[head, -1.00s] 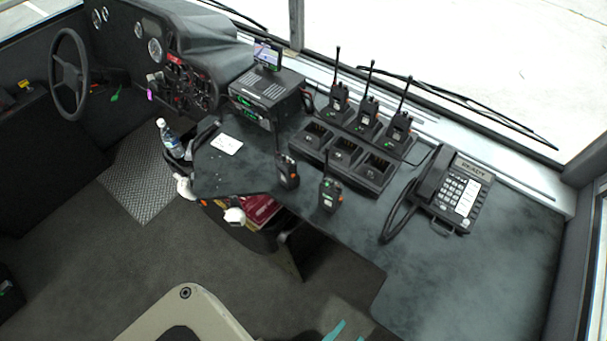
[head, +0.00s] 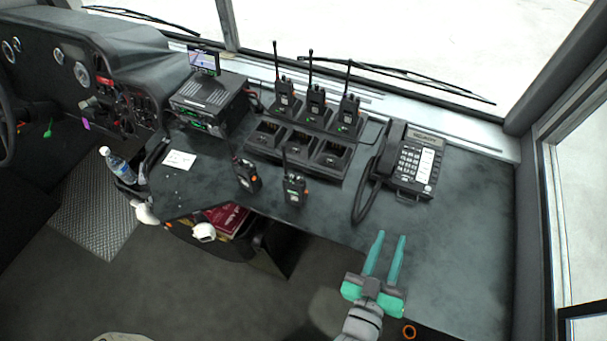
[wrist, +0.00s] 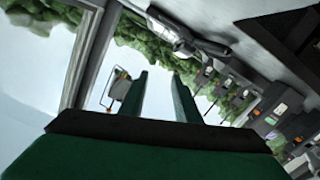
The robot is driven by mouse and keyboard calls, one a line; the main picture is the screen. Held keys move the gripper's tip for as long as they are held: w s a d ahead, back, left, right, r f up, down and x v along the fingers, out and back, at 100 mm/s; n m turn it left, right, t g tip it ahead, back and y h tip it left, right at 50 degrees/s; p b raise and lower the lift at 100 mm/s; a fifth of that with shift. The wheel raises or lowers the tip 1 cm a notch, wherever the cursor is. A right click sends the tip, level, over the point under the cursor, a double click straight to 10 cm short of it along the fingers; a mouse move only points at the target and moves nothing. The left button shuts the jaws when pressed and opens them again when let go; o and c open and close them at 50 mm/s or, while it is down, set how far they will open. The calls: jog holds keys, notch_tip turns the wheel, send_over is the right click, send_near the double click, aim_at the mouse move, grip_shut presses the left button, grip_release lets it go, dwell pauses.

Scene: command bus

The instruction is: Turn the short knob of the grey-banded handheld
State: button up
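Two black handhelds stand on the dark desk in the head view, a left one (head: 247,176) and a right one (head: 294,189). Both have thin antennas and small orange marks. The right one shows a greenish patch on its front. I cannot make out which one has the grey band, and their short knobs are too small to tell apart. My gripper (head: 391,236) has teal fingers, parted and empty, over the desk to the right of and in front of both handhelds. In the wrist view its two fingers (wrist: 160,75) also stand apart with nothing between them.
Three more handhelds (head: 316,101) stand at the back, behind a charger with empty slots (head: 299,144). A corded desk phone (head: 408,165) is at the right. A radio box (head: 211,99), a white card (head: 180,160) and a bottle (head: 118,166) are left. The right desk is clear.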

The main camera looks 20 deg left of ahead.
jog(key=w+d+r+m+g+h, duration=0.3)
jog(key=w+d+r+m+h, duration=0.45)
jog(key=r, duration=0.45)
jog(key=w+d+r+m+g+h, duration=0.3)
jog(key=w+d+r+m+h, duration=0.45)
jog(key=r, duration=0.55)
jog(key=m+g+y, duration=0.9)
jog(key=g+y, duration=0.2)
jog(key=y, duration=1)
send_near(302, 180)
jog(key=x, duration=0.7)
jog(key=shift+f, duration=0.15)
